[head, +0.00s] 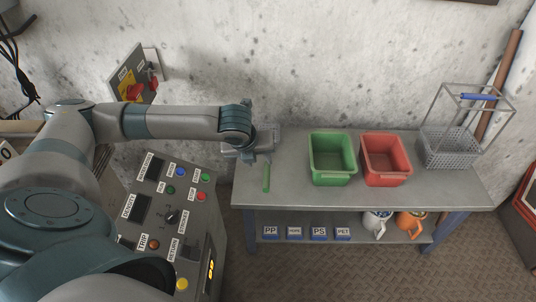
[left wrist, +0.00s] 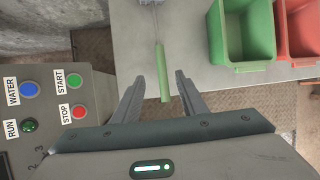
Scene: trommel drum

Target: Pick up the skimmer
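The skimmer's green handle (head: 266,178) shows at the left end of the grey table, just below my left gripper (head: 252,153) in the head view. In the left wrist view the green handle (left wrist: 163,85) runs up the picture, and a small grey part shows at its far end at the top edge. The rest of the skimmer's head is cut off or hidden behind my gripper. My left gripper (left wrist: 160,78) is open, with one finger on each side of the handle in the picture and gaps on both sides. My right gripper is not in view.
A green bin (head: 332,180) and a red bin (head: 386,180) stand right of the skimmer on the table (head: 300,198). A wire basket (head: 448,152) with a blue grip stands farther right. A control panel (head: 168,207) with buttons stands left of the table. The wall is behind.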

